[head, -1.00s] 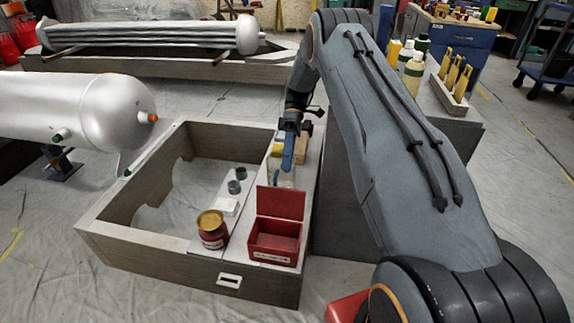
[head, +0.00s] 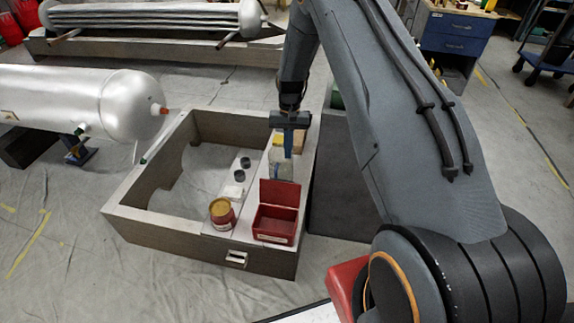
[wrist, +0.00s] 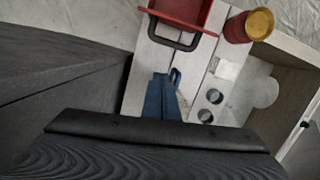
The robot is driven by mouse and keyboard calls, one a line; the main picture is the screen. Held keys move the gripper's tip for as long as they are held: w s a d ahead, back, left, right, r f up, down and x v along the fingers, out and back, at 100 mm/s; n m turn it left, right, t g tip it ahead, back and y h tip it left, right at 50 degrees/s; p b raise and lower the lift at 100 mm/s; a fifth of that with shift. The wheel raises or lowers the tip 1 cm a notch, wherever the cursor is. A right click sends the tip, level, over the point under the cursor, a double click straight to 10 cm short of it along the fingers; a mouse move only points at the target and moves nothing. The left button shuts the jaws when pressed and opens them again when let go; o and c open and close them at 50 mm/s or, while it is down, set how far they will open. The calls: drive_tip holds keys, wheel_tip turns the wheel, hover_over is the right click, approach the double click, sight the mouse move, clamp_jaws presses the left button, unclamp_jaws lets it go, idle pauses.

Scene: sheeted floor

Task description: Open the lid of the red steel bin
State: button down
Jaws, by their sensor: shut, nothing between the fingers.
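The red steel bin (head: 275,230) stands on the front right of the grey wooden frame. Its lid (head: 279,192) is raised, standing about upright at the back of the open box, and the inside shows. In the wrist view the bin (wrist: 190,10) is at the top edge, with a dark loop handle (wrist: 174,43) on the lid's near side. My gripper (head: 288,155) has blue fingers and points down behind the lid. In the wrist view its fingers (wrist: 168,80) are together and empty, apart from the handle.
A red can with a yellow top (head: 221,215) stands left of the bin. Grey caps (head: 245,162) and a small white block (head: 232,191) lie on the board. A clear jar (head: 281,168) stands near my fingers. A silver tank (head: 90,100) is at left.

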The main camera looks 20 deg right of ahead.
sight(281, 190)
wheel_tip(281, 190, down, 9)
drive_tip(key=m+p, duration=0.1)
drive_tip(key=m, duration=0.1)
drive_tip(key=shift+t, duration=0.4)
drive_tip(key=s, duration=0.1)
drive_tip(key=s+a+r+p, duration=0.1)
drive_tip(key=s+a, duration=0.1)
drive_tip(key=shift+s+a+r, duration=0.1)
drive_tip(key=shift+s+r, duration=0.2)
drive_tip(key=shift+s, duration=0.1)
